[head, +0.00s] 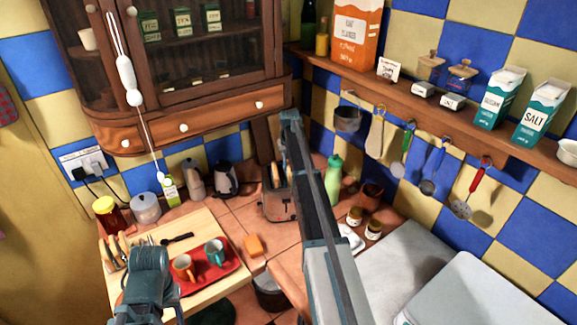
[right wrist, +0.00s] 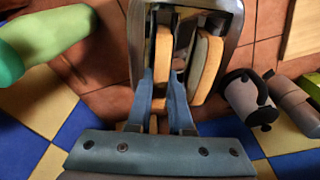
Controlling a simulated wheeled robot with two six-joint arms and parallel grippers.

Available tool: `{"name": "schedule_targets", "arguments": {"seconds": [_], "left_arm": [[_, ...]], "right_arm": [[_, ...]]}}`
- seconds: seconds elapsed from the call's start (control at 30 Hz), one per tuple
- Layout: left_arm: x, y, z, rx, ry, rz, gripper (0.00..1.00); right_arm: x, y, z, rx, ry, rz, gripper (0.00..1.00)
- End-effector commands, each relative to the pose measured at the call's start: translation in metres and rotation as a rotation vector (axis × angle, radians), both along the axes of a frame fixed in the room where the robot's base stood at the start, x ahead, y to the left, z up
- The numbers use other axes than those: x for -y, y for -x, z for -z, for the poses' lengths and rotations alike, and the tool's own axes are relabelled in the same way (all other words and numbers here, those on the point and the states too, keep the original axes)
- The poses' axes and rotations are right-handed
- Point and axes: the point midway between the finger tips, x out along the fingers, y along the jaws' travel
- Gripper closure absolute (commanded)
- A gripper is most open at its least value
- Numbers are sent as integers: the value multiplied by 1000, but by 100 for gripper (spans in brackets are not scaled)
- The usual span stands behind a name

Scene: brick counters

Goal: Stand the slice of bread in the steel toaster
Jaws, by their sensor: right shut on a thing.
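The steel toaster (head: 278,206) stands on the tiled counter, partly behind my right arm. In the right wrist view the steel toaster (right wrist: 136,30) lies straight ahead of the fingers. My right gripper (head: 284,150) is over the toaster, with its fingers (right wrist: 163,80) shut on a slice of bread (right wrist: 163,50). That slice is edge-on, upright, at one slot; how deep it sits is hidden. Another bread slice (right wrist: 208,65) stands beside it at the other slot. Bread edge (head: 275,174) shows at the toaster's top. My left gripper (head: 148,265) is by the wooden board, its jaws unclear.
A red tray (head: 228,272) with mugs and a toast rack (head: 110,252) sit on the board. An orange sponge (head: 254,245) lies before the toaster. A green bottle (head: 333,178) stands right of it, a kettle (head: 225,178) left. A shelf (head: 420,100) hangs above right.

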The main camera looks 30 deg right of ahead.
Motion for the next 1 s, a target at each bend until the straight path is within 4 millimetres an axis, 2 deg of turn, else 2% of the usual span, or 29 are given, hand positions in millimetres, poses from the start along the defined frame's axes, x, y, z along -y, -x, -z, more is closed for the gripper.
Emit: {"name": "schedule_targets", "arguments": {"seconds": [0.17, 0.2, 0.37, 0.77, 1.0], "left_arm": [[0, 0, 0, 0, 0, 0, 50], [0, 0, 0, 0, 0, 0, 50], [0, 0, 0, 0, 0, 0, 50], [0, 0, -3, 0, 0, 0, 50], [0, 0, -22, 0, 1, -4, 50]], "right_arm": [[0, 0, -1, 0, 0, 0, 100], [0, 0, -1, 0, 0, 0, 74], [0, 0, 0, 0, 0, 0, 46], [0, 0, -3, 0, 0, 0, 46], [-1, 2, -22, 0, 0, 0, 46]]}}
